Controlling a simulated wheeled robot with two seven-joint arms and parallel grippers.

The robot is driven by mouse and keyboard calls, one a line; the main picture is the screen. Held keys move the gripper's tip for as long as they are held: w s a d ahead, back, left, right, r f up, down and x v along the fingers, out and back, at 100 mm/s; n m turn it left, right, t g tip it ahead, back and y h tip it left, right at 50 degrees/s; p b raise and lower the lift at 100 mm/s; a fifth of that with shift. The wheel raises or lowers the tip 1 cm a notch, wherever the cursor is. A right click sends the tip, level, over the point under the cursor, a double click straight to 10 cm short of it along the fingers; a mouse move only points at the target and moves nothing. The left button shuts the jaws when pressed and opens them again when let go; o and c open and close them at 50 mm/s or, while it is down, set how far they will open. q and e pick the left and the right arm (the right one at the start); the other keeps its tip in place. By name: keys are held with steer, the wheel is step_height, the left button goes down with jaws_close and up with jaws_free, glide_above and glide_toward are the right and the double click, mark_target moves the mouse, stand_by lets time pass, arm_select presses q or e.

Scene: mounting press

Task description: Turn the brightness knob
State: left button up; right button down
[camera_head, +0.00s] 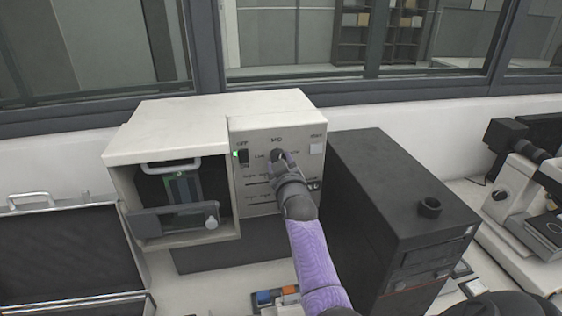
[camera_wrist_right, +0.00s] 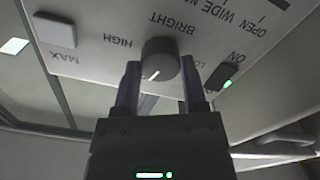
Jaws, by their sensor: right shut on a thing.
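The brightness knob (camera_wrist_right: 159,62) is a round dark knob with a white pointer line, on the pale control panel under the label BRIGHT, between HIGH and LOW. In the head view the knob (camera_head: 277,155) is partly covered by my right gripper (camera_head: 283,160). In the right wrist view my right gripper (camera_wrist_right: 160,75) has one finger on each side of the knob and is shut on it. My left gripper is not in view.
The panel (camera_head: 262,190) is on a white press unit. A lit ON switch (camera_wrist_right: 221,77) and a MAX button (camera_wrist_right: 54,30) flank the knob. A black box (camera_head: 385,190) stands right of my arm, and a microscope (camera_head: 525,190) stands further right.

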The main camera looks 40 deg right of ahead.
steer(key=m+p, duration=0.2)
steer(key=m, duration=1)
steer(key=shift+a+m, duration=0.1)
steer(key=shift+m, duration=0.2)
steer(key=shift+w, duration=0.1)
stand_by(0.3)
steer(key=shift+c, duration=0.7)
jaws_free()
steer(key=p+v, duration=0.1)
steer(key=v, duration=0.9)
